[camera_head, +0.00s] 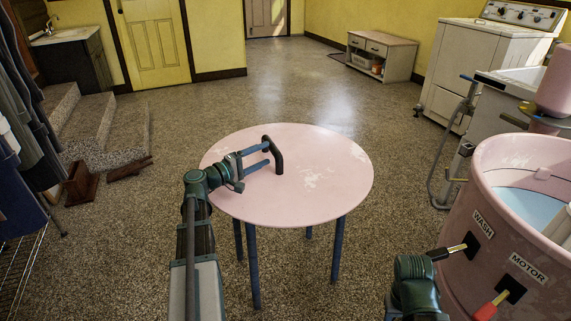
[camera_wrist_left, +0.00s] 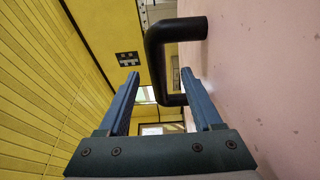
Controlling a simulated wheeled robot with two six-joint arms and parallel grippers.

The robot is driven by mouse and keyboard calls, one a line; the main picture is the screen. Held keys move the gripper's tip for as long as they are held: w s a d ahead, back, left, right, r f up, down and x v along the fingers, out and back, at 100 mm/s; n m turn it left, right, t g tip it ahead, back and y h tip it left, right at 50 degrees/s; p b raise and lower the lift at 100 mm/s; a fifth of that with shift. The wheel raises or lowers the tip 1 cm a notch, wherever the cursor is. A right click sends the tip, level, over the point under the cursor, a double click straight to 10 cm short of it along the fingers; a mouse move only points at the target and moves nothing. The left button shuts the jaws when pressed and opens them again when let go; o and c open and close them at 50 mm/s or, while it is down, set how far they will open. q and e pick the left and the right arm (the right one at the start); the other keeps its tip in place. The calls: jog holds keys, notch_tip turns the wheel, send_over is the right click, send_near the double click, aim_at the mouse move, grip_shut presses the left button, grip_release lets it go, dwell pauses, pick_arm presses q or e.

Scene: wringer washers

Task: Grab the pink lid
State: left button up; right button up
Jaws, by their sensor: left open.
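The pink lid (camera_head: 325,195) is a round pink disc with worn white patches, lying flat on top of a stand with blue legs. Its black bar handle (camera_head: 278,158) stands up from the surface near the middle. The handle also shows in the left wrist view (camera_wrist_left: 155,58), with the pink surface (camera_wrist_left: 258,60) along the right side. My left gripper (camera_head: 269,153) is open and empty, just left of the handle. In the left wrist view its two blue fingers point at the handle, whose bar shows between them. Whether they touch it I cannot tell.
A pink wringer washer tub (camera_head: 485,235) with WASH and MOTOR levers stands close at the right, beside my right arm. A white washer (camera_head: 480,60) and a low cabinet (camera_head: 380,58) are behind. Steps (camera_head: 108,130) and hanging clothes (camera_head: 25,130) are at left. The floor behind is clear.

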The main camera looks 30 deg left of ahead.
aim_at(274, 148)
pick_arm(q)
jog(key=x, duration=0.5)
jog(key=shift+w+a+r, duration=0.1)
jog(key=shift+w+r, duration=0.05)
jog(key=shift+r, duration=0.05)
grip_shut()
dwell(1.2)
